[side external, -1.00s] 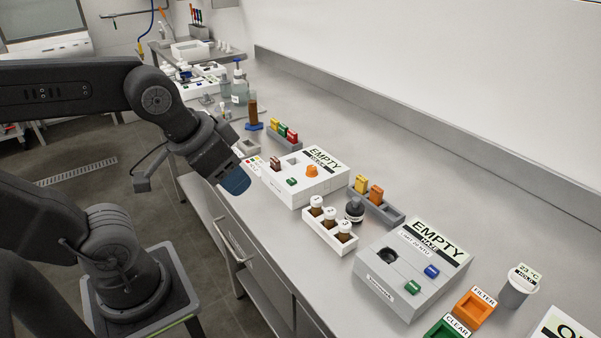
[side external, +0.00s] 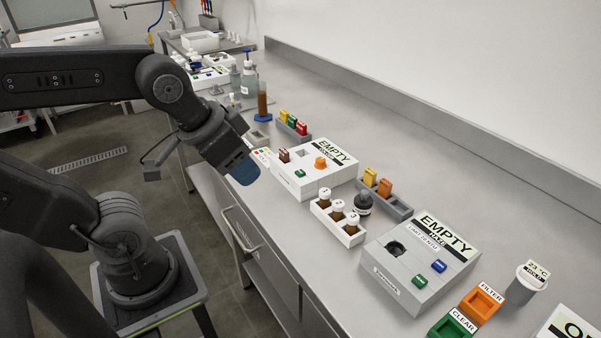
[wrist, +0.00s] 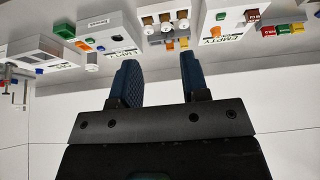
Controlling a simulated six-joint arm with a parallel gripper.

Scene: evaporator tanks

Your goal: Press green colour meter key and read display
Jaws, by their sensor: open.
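The colour meter is the farther white box (side external: 316,184), left of the bench's middle, with an orange knob and a display (side external: 333,150) reading EMPTY. Its green key (side external: 300,174) is on the top face, near the front edge. My gripper (side external: 243,172) has blue fingers and hangs above the front edge of the bench, left of the meter and apart from it. In the wrist view my gripper (wrist: 158,78) is open and empty. The meter also shows there (wrist: 224,24), upside down, with its green key (wrist: 221,16) beyond the fingers.
A second white meter (side external: 400,280), also reading EMPTY, has a green and a blue key. Between the meters stand a white rack (side external: 337,229) of capped vials and a grey rack (side external: 398,208) with coloured blocks. Orange and green trays lie at front right.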

